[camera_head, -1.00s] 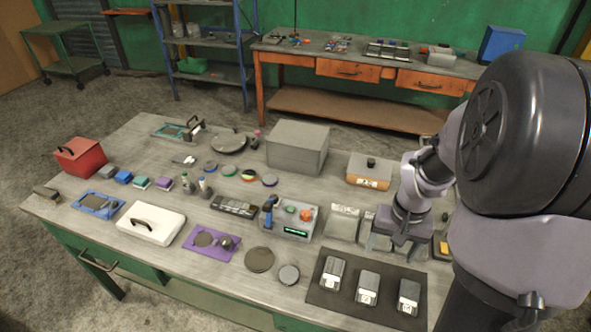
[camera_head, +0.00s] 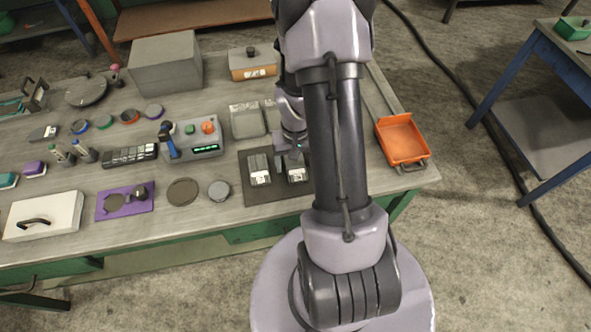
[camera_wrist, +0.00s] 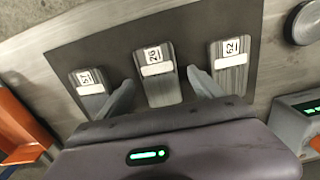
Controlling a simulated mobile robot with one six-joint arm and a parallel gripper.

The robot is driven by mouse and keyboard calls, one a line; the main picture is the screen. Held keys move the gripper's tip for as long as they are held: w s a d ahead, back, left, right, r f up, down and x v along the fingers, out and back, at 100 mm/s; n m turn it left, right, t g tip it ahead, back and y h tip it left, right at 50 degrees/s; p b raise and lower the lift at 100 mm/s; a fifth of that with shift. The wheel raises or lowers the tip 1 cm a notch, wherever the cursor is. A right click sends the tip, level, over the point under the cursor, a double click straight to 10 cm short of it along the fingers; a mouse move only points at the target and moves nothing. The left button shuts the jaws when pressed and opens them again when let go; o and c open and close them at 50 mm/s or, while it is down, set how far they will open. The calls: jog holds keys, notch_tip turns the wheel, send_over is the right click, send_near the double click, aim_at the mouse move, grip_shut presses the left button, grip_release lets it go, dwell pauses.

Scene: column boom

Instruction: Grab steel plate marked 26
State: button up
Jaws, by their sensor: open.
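Three steel plates lie in a row on a dark mat (camera_wrist: 120,42). The middle plate (camera_wrist: 160,88) carries a small label that seems to read 26; its digits are turned and hard to read. The plates on the left (camera_wrist: 88,82) and right (camera_wrist: 230,75) have other labels I cannot read surely. My gripper (camera_wrist: 162,88) is open, one finger on each side of the middle plate in the wrist view; I cannot tell its height above it. In the head view, my gripper (camera_head: 291,148) is over the middle plate (camera_head: 297,174); my arm hides the third plate.
An orange tray (camera_head: 402,140) stands to the right on the table. A device with a green display (camera_head: 192,140) and two round discs (camera_head: 183,192) lie to the left. Pale grey containers (camera_head: 247,120) stand behind the mat.

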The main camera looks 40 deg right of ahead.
jog(key=shift+f, duration=0.35)
jog(key=shift+r, duration=0.1)
grip_shut()
